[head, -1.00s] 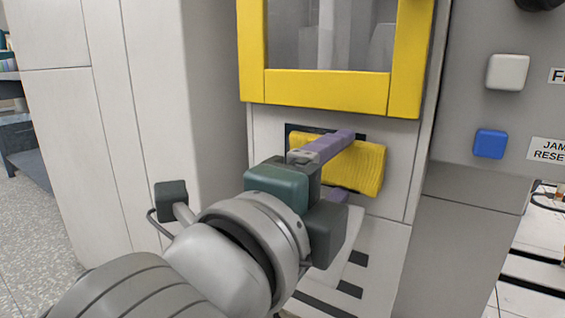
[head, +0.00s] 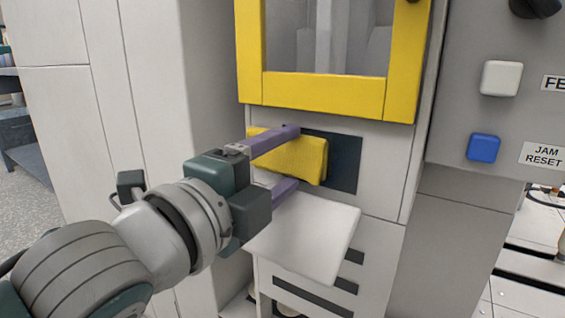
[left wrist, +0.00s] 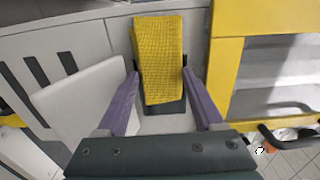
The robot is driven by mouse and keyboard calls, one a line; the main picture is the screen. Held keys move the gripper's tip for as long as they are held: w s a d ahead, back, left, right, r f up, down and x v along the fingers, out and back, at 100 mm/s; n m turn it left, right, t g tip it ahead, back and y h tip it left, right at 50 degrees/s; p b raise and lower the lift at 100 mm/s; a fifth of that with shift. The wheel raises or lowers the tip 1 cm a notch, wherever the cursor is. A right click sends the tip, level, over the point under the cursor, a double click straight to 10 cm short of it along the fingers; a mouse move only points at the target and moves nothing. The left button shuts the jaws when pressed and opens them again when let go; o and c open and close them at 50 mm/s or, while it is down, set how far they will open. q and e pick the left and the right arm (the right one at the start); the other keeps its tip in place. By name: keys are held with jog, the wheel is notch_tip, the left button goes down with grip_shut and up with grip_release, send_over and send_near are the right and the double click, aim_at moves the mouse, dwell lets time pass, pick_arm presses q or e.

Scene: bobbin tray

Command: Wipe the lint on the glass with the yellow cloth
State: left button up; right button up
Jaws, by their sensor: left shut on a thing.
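The yellow cloth (head: 304,158) is a folded ribbed pad, held against the front of the white machine. My left gripper (head: 291,158) has purple fingers and is shut on the cloth, one finger above and one below. The cloth and gripper also show in the left wrist view, the cloth (left wrist: 158,50) standing between the fingertips (left wrist: 160,75). A small dark glass pane (head: 345,165) lies behind the cloth, which covers its left part. The right part of the pane is bare, and I see no lint on it. What lies under the cloth is hidden. My right gripper is in neither view.
A yellow-framed window (head: 325,92) is just above the pane. A white flap (head: 310,240) juts out below the gripper. A grey panel with a white button (head: 501,78) and a blue jam reset button (head: 484,148) stands to the right.

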pick_arm(q)
jog(key=shift+w+a, duration=0.15)
jog(key=shift+a, duration=0.05)
jog(key=shift+s+a+r+p, duration=0.1)
jog(key=shift+s+r+p, duration=0.05)
jog(key=shift+s+p, duration=0.2)
jog(key=p+v, duration=0.2)
jog(key=v, duration=0.1)
jog(key=shift+s+a+p, duration=0.25)
jog(key=shift+s+p, duration=0.05)
jog(key=shift+p, duration=0.1)
jog(key=shift+p+v, duration=0.3)
jog(key=shift+v, duration=0.5)
